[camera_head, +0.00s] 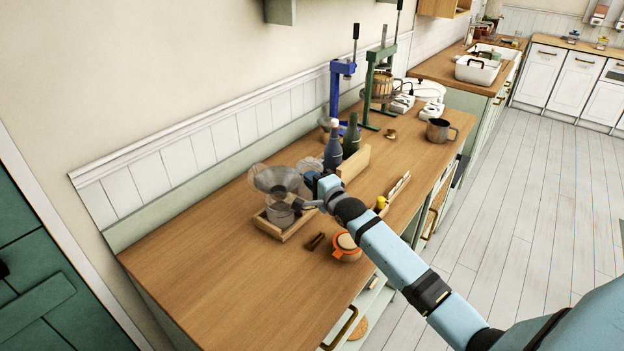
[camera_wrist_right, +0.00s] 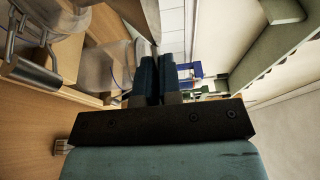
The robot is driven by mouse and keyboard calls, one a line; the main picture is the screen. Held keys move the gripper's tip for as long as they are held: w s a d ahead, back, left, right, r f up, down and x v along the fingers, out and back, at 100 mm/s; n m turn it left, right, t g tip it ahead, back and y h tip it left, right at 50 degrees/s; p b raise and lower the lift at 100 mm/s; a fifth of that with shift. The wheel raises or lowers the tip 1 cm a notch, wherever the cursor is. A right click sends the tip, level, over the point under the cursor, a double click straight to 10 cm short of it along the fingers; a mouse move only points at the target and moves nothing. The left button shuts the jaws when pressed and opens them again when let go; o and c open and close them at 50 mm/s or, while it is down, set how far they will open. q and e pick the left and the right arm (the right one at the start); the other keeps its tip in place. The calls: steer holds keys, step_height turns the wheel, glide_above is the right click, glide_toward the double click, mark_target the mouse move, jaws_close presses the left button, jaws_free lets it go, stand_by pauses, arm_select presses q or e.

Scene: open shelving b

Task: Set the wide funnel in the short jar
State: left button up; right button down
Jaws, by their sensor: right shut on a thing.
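The wide funnel (camera_head: 274,179) is a grey, wide-mouthed cone, tilted little if at all, above the wooden tray on the counter. My right gripper (camera_head: 318,192) is shut on it at its right side. In the right wrist view the fingers (camera_wrist_right: 158,75) close on a grey edge of the funnel (camera_wrist_right: 141,22). A short, greyish jar (camera_head: 280,214) stands in the wooden tray directly below the funnel. The funnel hides part of the jar's mouth, so I cannot tell whether its stem is inside. My left gripper is not in view.
The wooden tray (camera_head: 267,228) has low walls. A clear glass vessel (camera_head: 310,165) and dark bottles (camera_head: 333,148) stand behind. An orange-rimmed jar (camera_head: 346,246) is at the front edge. Blue (camera_head: 336,92) and green (camera_head: 374,90) presses stand farther back. The left counter is clear.

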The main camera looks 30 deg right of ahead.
steer(key=shift+f, duration=1.3)
stand_by(1.0)
steer(key=shift+f, duration=0.15)
stand_by(0.9)
steer(key=c, duration=0.9)
jaws_free()
steer(key=s+b, duration=0.1)
steer(key=s, duration=1.2)
steer(key=shift+s+d+b, duration=0.15)
steer(key=shift+s+b, duration=0.2)
steer(key=shift+s, duration=0.05)
